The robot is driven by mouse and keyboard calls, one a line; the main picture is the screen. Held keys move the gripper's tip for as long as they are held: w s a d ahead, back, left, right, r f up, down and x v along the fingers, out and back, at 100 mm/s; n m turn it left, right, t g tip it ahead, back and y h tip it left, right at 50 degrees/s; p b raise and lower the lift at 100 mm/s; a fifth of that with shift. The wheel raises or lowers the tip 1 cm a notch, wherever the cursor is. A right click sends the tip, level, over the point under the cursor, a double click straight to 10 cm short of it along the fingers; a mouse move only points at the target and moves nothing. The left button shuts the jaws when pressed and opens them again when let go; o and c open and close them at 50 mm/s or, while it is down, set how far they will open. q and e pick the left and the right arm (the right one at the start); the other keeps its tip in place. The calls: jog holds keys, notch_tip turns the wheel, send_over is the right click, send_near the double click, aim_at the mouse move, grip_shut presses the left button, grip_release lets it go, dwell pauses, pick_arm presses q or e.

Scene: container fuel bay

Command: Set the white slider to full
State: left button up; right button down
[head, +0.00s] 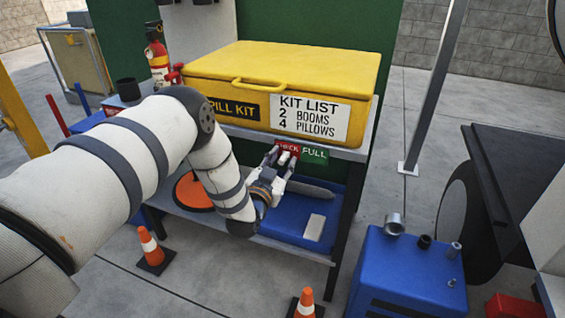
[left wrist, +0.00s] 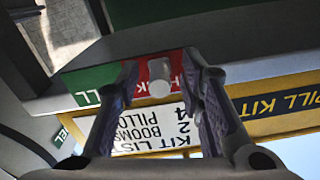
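The white slider (left wrist: 159,78) is a small white knob in front of the red part of a two-colour strip, near the green part, in the left wrist view. In the head view the strip's red part (head: 289,148) and the green part (head: 314,155) marked FULL sit on the shelf's front edge, under the yellow kit box; the knob is hard to make out there. My left gripper (head: 281,158) is at the red part. Its fingers (left wrist: 161,72) stand apart on either side of the knob, with gaps visible. My right gripper is not in view.
The yellow kit box (head: 290,80) is on the shelf above. A blue bin (head: 290,218) is on the lower shelf. A blue box with fittings (head: 405,275) stands at front right, and orange cones (head: 150,248) stand on the floor. A grey post (head: 436,85) rises at right.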

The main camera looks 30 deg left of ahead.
pick_arm(q)
grip_shut()
jog(key=d, duration=0.2)
jog(key=w+d, duration=0.1)
jog(key=d, duration=0.2)
jog(key=w+d, duration=0.1)
jog(key=d, duration=0.2)
grip_release()
jog(key=shift+d, duration=0.1)
jog(key=shift+s, duration=0.1)
send_near(316, 160)
jog(key=v, duration=0.5)
jog(key=shift+s, duration=0.35)
